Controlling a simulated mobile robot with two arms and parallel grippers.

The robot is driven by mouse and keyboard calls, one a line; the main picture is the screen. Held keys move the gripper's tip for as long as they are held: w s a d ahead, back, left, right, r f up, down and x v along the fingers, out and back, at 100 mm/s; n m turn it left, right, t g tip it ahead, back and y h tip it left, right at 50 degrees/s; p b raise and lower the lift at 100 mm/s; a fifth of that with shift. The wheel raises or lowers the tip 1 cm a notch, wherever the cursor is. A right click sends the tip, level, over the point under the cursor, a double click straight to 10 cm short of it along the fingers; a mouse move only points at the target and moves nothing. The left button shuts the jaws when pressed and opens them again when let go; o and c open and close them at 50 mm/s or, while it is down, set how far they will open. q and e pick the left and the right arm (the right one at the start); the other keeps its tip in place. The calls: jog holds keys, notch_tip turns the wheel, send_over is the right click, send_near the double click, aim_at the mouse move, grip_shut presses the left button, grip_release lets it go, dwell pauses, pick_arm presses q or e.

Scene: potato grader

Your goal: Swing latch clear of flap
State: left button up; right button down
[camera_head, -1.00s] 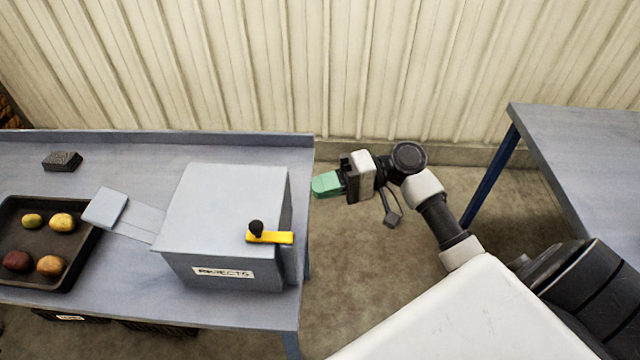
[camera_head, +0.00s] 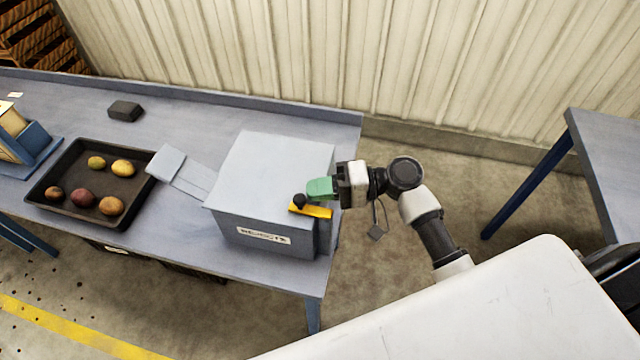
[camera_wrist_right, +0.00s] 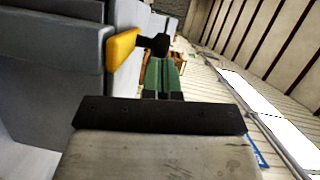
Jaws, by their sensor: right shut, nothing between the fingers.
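The yellow latch (camera_head: 318,212) with its black knob (camera_head: 299,200) lies across the right front edge of the grey rejects box (camera_head: 262,172). In the right wrist view the latch (camera_wrist_right: 122,47) and knob (camera_wrist_right: 155,43) show just beyond the fingertips. My right gripper (camera_head: 320,188) has green fingers, which are shut and empty. It is by the box's right edge, close behind the knob; I cannot tell whether it touches. In the right wrist view the fingers (camera_wrist_right: 163,76) point toward the knob. I cannot make out the flap clearly. My left gripper is not in view.
A grey chute (camera_head: 186,173) leads from the box toward a black tray (camera_head: 58,207) of several potatoes. A dark block (camera_head: 125,110) lies at the back of the bench (camera_head: 235,112). Another table (camera_head: 610,150) stands at the right. Floor between the tables is clear.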

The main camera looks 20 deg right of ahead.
jog(key=shift+a+n+g+b, duration=0.1)
jog(key=shift+n+g+b, duration=0.2)
jog(key=shift+g+b, duration=0.15)
jog(key=shift+a+n+g+b, duration=0.1)
jog(key=shift+n+g+b, duration=0.45)
jog(key=shift+g, duration=0.1)
jog(key=n+g+b, duration=0.1)
jog(key=g+b, duration=0.1)
jog(key=shift+s+a+f+n+g+y, duration=0.1)
jog(key=shift+s+a+n+g+y, duration=0.05)
jog(key=shift+a+n+g+y, duration=0.15)
jog(key=shift+a+n+g+b, duration=0.1)
jog(key=shift+n+g+b, duration=0.2)
jog(key=shift+n+g, duration=0.5)
jog(key=shift+s+a, duration=0.1)
jog(key=shift+s, duration=0.2)
jog(key=shift+a+r, duration=0.1)
jog(key=shift+r, duration=0.1)
